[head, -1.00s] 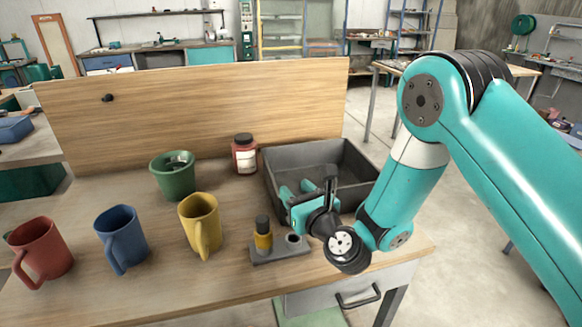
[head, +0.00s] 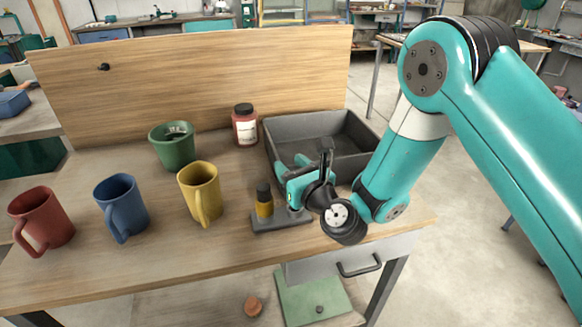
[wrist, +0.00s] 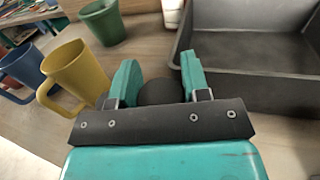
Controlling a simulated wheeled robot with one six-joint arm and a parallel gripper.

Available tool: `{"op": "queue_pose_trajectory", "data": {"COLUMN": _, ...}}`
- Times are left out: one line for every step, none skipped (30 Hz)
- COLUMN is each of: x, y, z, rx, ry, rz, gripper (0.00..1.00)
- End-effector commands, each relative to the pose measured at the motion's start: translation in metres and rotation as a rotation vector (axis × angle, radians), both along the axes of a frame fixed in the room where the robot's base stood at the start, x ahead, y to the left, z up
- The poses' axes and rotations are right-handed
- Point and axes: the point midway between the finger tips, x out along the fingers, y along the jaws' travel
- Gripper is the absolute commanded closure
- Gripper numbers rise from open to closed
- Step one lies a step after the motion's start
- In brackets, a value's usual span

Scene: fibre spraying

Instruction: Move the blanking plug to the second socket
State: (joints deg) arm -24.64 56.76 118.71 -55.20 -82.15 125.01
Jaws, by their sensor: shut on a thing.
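My gripper (head: 292,165) is low over the right part of a dark grey socket block (head: 264,223) near the table's front right. In the wrist view its two teal fingers (wrist: 158,80) are shut on a dark, round-topped blanking plug (wrist: 160,92). In the head view the plug is hidden by the gripper. A yellow piece with a black top (head: 264,202) stands upright in the left part of the block, beside my gripper and apart from it. The second socket at the block's right is hidden under my gripper, so the plug's contact there cannot be told.
A grey open bin (head: 360,130) stands just behind and right of my gripper. A yellow mug (head: 202,190), blue mug (head: 120,205), red mug (head: 42,218), green pot (head: 171,148) and red jar (head: 245,128) stand to the left and behind. A wooden board (head: 190,80) closes the back.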

Motion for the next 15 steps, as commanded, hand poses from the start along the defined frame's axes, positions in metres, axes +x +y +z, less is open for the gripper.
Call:
{"op": "queue_pose_trajectory", "data": {"x": 0.000, "y": 0.000, "z": -0.011, "rx": 0.000, "ry": 0.000, "rz": 0.000, "gripper": 0.82}}
{"op": "queue_pose_trajectory", "data": {"x": 0.000, "y": 0.000, "z": -0.014, "rx": 0.000, "ry": 0.000, "rz": 0.000, "gripper": 0.82}}
{"op": "queue_pose_trajectory", "data": {"x": 0.000, "y": 0.000, "z": -0.019, "rx": 0.000, "ry": 0.000, "rz": 0.000, "gripper": 0.82}}
{"op": "queue_pose_trajectory", "data": {"x": 0.000, "y": 0.000, "z": -0.021, "rx": 0.000, "ry": 0.000, "rz": 0.000, "gripper": 0.82}}
{"op": "queue_pose_trajectory", "data": {"x": 0.000, "y": 0.000, "z": -0.024, "rx": 0.000, "ry": 0.000, "rz": 0.000, "gripper": 0.82}}
{"op": "queue_pose_trajectory", "data": {"x": 0.000, "y": 0.000, "z": -0.027, "rx": 0.000, "ry": 0.000, "rz": 0.000, "gripper": 0.82}}
{"op": "queue_pose_trajectory", "data": {"x": 0.000, "y": 0.000, "z": -0.029, "rx": 0.000, "ry": 0.000, "rz": 0.000, "gripper": 0.82}}
{"op": "queue_pose_trajectory", "data": {"x": 0.000, "y": 0.000, "z": -0.030, "rx": 0.000, "ry": 0.000, "rz": 0.000, "gripper": 0.82}}
{"op": "queue_pose_trajectory", "data": {"x": 0.000, "y": 0.000, "z": -0.032, "rx": 0.000, "ry": 0.000, "rz": 0.000, "gripper": 0.82}}
{"op": "queue_pose_trajectory", "data": {"x": 0.000, "y": 0.000, "z": -0.032, "rx": 0.000, "ry": 0.000, "rz": 0.000, "gripper": 0.82}}
{"op": "queue_pose_trajectory", "data": {"x": 0.000, "y": 0.000, "z": -0.033, "rx": 0.000, "ry": 0.000, "rz": 0.000, "gripper": 0.82}}
{"op": "queue_pose_trajectory", "data": {"x": 0.000, "y": 0.000, "z": -0.033, "rx": 0.001, "ry": 0.001, "rz": 0.000, "gripper": 0.82}}
{"op": "queue_pose_trajectory", "data": {"x": 0.000, "y": 0.000, "z": -0.033, "rx": 0.001, "ry": 0.001, "rz": 0.000, "gripper": 0.82}}
{"op": "queue_pose_trajectory", "data": {"x": 0.000, "y": 0.000, "z": -0.033, "rx": 0.001, "ry": 0.001, "rz": 0.000, "gripper": 0.82}}
{"op": "queue_pose_trajectory", "data": {"x": 0.000, "y": 0.000, "z": -0.033, "rx": 0.001, "ry": 0.001, "rz": 0.000, "gripper": 0.82}}
